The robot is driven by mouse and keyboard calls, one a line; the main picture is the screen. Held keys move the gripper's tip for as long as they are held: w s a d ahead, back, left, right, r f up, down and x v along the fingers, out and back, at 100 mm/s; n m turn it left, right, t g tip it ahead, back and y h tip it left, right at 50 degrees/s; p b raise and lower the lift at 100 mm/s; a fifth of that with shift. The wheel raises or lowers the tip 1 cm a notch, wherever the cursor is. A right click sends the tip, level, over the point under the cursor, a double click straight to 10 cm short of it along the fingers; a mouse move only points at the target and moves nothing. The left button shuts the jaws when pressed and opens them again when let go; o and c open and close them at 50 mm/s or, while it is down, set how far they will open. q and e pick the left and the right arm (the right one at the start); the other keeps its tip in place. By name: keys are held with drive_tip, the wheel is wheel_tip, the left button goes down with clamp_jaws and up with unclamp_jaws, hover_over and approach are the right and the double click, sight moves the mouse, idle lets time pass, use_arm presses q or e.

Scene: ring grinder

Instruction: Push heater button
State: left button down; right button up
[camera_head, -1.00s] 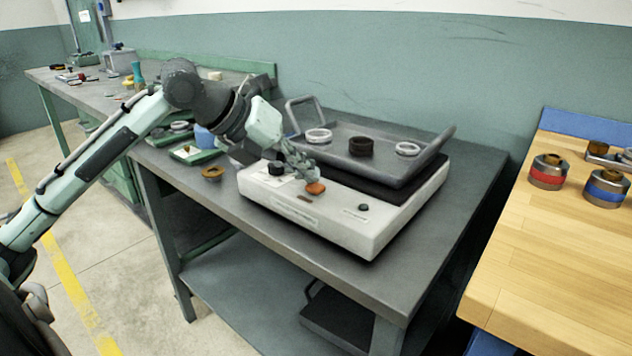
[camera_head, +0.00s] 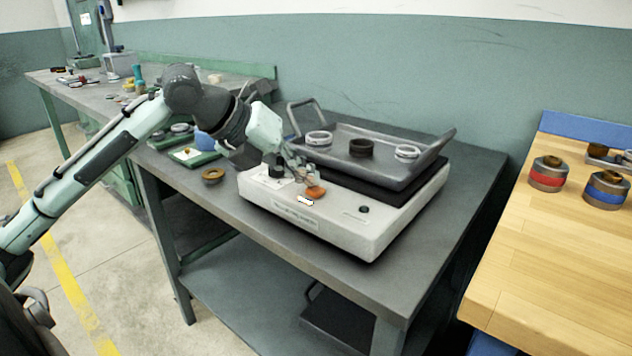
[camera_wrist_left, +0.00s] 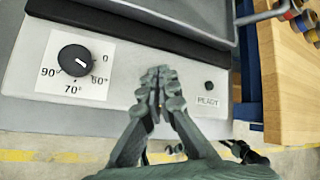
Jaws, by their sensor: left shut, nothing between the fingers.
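The heater (camera_head: 345,229) is a white box on the grey table. Its orange round button (camera_head: 316,192) is on the top front panel, with a small lit white indicator (camera_head: 305,201) beside it. A black dial (camera_head: 276,171) sits to the left; it also shows in the left wrist view (camera_wrist_left: 75,60) with temperature marks. A small dark button (camera_head: 363,209) is to the right. My left gripper (camera_head: 304,176) is shut and empty, its tips close above the orange button. I cannot tell whether they touch. In the left wrist view the gripper (camera_wrist_left: 160,78) hides the orange button.
A grey tray (camera_head: 382,169) with several rings lies on the heater. A brown ring (camera_head: 212,175) and green trays (camera_head: 190,153) are to the left on the table. A wooden table (camera_head: 560,270) with banded cylinders stands at the right.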

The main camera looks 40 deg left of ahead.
sight(306, 188)
use_arm(q)
drive_tip(key=shift+s+d+f, duration=0.15)
drive_tip(key=shift+f, duration=0.25)
wheel_tip(306, 188, up, 5)
drive_tip(key=p, duration=0.4)
drive_tip(key=shift+r+p, duration=0.3)
drive_tip(key=shift+r, duration=0.45)
